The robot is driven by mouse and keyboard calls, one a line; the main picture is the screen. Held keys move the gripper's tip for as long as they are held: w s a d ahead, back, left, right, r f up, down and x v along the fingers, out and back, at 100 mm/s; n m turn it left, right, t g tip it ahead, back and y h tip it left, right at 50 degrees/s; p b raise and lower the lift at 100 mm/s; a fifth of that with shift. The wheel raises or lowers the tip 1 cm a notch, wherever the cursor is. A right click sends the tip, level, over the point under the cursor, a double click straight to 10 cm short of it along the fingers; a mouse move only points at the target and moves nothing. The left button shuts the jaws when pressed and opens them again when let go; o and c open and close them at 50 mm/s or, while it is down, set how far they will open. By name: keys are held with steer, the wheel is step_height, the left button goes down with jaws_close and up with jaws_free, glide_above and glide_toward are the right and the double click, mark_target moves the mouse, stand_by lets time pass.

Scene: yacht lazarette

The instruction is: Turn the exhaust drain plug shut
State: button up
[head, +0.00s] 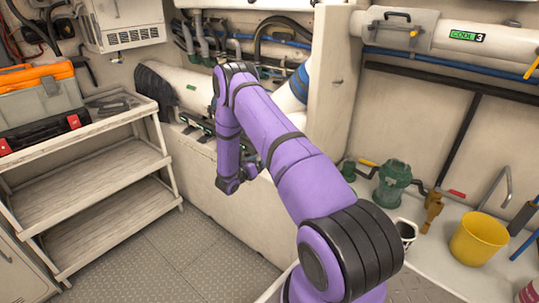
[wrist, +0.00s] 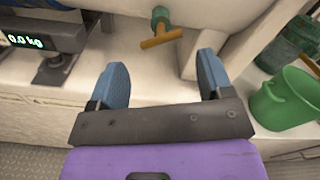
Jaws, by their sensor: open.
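The exhaust drain plug shows in the wrist view as a green fitting with an orange-brown T-handle (wrist: 160,38), below a pale rounded surface at the top. Its crossbar lies slightly tilted, its right end higher. My gripper (wrist: 162,72) is open and empty, with its two blue fingertips wide apart. The plug shows beyond the gap between the fingertips, apart from both. In the head view my purple arm reaches to the low wall at the back; I cannot make out the fingers or the plug there.
In the head view a shelf unit (head: 95,185) stands left, a yellow bucket (head: 475,238) and green strainer (head: 394,182) right. The floor (head: 185,255) before the wall looks clear.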

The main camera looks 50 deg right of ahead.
steer(key=d, duration=0.8)
steer(key=shift+w, duration=0.3)
steer(key=c, duration=0.6)
steer(key=shift+w+a+m, duration=0.1)
steer(key=shift+a+m, duration=0.05)
steer(key=shift+m, duration=3.05)
steer(key=o, duration=0.6)
